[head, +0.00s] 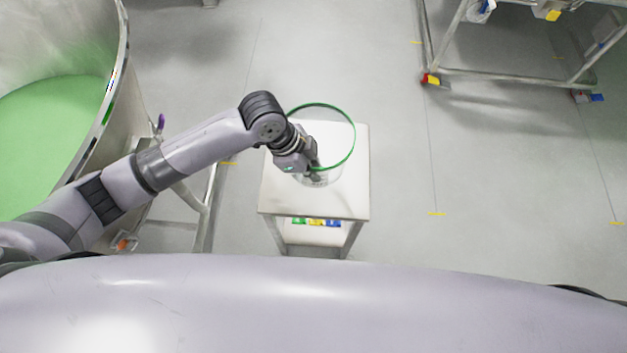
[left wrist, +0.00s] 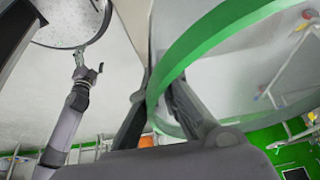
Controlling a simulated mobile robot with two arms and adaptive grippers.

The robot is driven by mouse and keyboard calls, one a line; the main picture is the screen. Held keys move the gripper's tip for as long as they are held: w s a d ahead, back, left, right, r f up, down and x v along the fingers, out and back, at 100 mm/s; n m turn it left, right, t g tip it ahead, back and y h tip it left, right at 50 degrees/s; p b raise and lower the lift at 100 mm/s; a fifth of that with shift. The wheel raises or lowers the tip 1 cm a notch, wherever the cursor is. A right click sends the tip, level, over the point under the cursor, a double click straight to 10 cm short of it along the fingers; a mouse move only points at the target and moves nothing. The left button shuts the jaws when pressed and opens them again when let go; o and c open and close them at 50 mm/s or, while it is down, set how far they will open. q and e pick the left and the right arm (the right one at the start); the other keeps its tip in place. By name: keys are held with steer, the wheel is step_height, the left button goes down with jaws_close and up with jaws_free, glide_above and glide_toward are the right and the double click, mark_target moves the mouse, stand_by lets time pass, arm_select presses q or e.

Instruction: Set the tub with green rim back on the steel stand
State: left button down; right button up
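The clear tub with green rim (head: 353,150) appears upright over the white top of the steel stand (head: 345,206) in the head view. I cannot tell whether its base touches the top. My left gripper (head: 312,165) is at the tub's near left side. In the left wrist view its fingers (left wrist: 163,88) lie on either side of the tub's wall, just at the green rim (left wrist: 215,38), and look closed on it. The gripper hides part of the tub's wall.
A large steel vessel (head: 118,85) with a green inside stands at the left, close to my left arm. Coloured items (head: 316,222) lie on the stand's lower shelf. A wheeled steel frame (head: 500,77) is at the top right. The floor between is clear.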

mark_target(313, 186)
arm_select(q)
steer(key=shift+f, duration=3.2)
steer(key=shift+f, duration=0.2)
steer(key=c, duration=1.8)
jaws_free()
steer(key=v, duration=1.2)
steer(key=shift+r, duration=0.25)
